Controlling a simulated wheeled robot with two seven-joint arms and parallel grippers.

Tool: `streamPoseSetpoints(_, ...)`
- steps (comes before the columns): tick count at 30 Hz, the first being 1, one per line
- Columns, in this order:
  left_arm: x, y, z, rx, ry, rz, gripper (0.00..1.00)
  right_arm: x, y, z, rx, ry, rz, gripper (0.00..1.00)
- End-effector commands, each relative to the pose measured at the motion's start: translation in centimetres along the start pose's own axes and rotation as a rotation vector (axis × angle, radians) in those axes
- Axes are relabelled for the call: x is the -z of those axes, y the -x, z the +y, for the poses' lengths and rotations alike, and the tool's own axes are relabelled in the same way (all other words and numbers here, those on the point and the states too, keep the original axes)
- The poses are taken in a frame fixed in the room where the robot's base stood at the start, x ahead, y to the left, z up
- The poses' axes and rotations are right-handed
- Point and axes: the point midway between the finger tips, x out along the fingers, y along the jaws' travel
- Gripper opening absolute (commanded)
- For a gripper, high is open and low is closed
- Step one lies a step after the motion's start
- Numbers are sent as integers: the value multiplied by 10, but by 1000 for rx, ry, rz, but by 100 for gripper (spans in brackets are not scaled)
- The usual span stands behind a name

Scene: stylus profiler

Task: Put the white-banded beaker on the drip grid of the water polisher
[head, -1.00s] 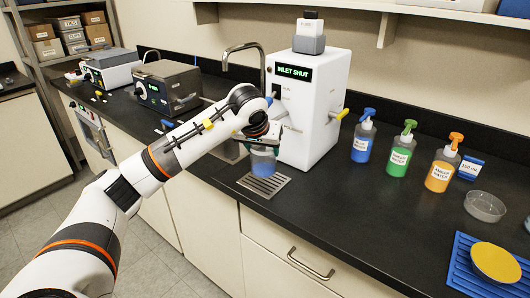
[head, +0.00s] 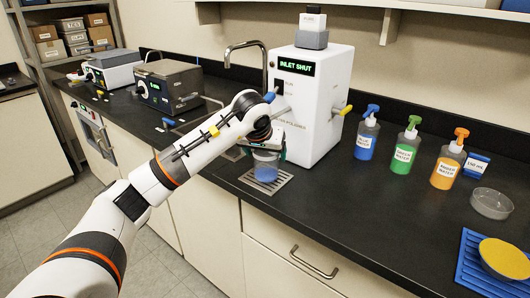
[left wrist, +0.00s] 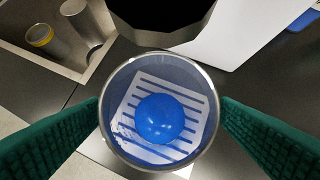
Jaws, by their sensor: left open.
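A clear beaker (head: 265,168) with something blue in it stands upright on the drip grid (head: 284,183) at the front of the white water polisher (head: 312,105). A white band cannot be made out. In the left wrist view I look down into the beaker (left wrist: 160,75), and slats of the grid show through its bottom. My left gripper (head: 265,147) is at the beaker's upper part. Its green fingers (left wrist: 160,108) are open on either side of the beaker, very close to its wall. My right gripper is out of view.
Blue, green and orange-topped bottles (head: 407,147) stand to the right, with a glass dish (head: 491,203) and a blue mat (head: 470,262). A sink lies left of the polisher, with a yellow-banded vessel (left wrist: 40,36) and a metal cylinder (left wrist: 88,22) there. The counter before the bottles is clear.

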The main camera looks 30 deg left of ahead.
Motion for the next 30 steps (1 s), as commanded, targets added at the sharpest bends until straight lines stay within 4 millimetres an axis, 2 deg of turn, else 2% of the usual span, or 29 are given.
streamPoseSetpoints(5, -1, 15, 0, 1, -1, -4, 82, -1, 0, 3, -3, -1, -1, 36)
streamPoseSetpoints(18, -1, 102, 0, 0, 0, -5, 82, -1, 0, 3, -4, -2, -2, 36)
streamPoseSetpoints(24, -1, 118, 0, 0, 1, -2, 82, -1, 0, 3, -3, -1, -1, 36)
streamPoseSetpoints(30, 0, 120, 0, -1, 0, 0, 82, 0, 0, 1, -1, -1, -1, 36)
